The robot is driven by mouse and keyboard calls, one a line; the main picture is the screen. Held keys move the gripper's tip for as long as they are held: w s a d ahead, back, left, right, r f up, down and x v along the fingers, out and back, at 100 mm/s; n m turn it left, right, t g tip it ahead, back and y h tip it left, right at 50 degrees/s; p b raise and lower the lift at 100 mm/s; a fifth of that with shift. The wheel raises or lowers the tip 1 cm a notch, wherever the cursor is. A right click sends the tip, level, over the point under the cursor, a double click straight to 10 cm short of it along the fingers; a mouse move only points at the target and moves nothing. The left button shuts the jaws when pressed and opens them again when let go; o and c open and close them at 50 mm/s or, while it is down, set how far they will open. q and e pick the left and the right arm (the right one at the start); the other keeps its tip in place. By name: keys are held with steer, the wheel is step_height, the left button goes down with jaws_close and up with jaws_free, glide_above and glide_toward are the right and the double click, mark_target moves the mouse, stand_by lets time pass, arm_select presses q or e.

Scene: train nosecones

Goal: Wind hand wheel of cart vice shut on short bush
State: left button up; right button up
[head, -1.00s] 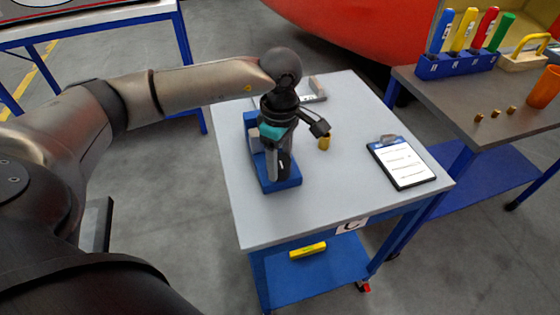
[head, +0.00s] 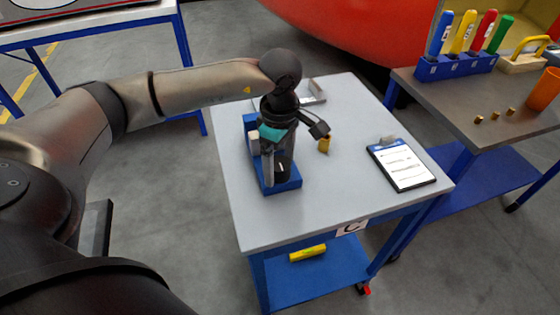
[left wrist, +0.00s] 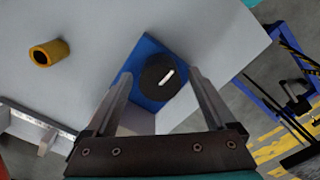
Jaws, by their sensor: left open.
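The blue cart vice (head: 285,186) sits on the light grey top of the cart (head: 345,205). Its dark round hand wheel (left wrist: 152,90), with a white mark, shows in the left wrist view. My left gripper (head: 275,178) is open and points down over the vice's near end. In the left wrist view my gripper (left wrist: 160,73) has one finger on each side of the wheel; I cannot tell how deep they reach. A short brass-yellow bush (head: 324,144) stands on the cart right of the vice, also in the left wrist view (left wrist: 42,56). My gripper hides much of the vice jaws.
A yellow object (head: 307,253) is on the lower shelf. A workbench (head: 450,105) with tools and several small brass pieces stands at right. The cart's front is clear.

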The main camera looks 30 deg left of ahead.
mark_target(281, 163)
arm_select(q)
step_height(281, 163, up, 15)
steer(key=p, duration=0.2)
steer(key=shift+d, duration=0.1)
stand_by(0.5)
